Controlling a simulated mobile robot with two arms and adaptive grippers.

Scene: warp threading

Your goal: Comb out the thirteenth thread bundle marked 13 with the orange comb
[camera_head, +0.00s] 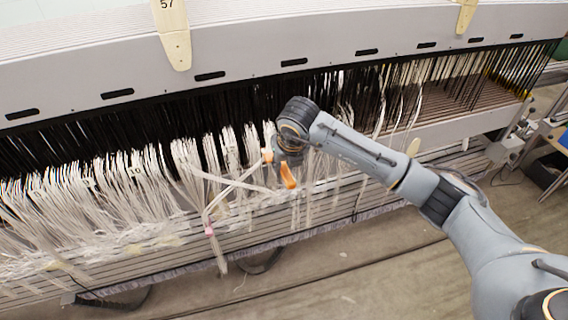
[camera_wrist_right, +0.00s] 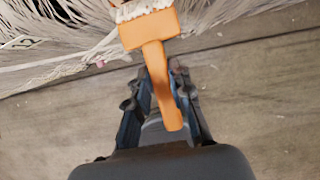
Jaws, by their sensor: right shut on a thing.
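My right gripper (camera_head: 284,160) is shut on the orange comb (camera_head: 288,176), in front of the hanging white threads right of the middle. The gripper's fingers are largely hidden behind my wrist in the head view. In the right wrist view, the comb (camera_wrist_right: 150,32) sticks out ahead of the gripper (camera_wrist_right: 160,80), its handle between the fingers. Its pale bristles are at the white threads (camera_wrist_right: 210,12); contact is hard to tell. I cannot read a 13 mark. My left gripper is not in view.
The long grey loom beam (camera_head: 240,80) runs across the back, with black cords below it. A wooden tag marked 57 (camera_head: 175,40) hangs from its top. A pale tied strand with a pink bit (camera_head: 209,230) hangs left of the comb. The floor (camera_head: 350,285) in front is mostly clear.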

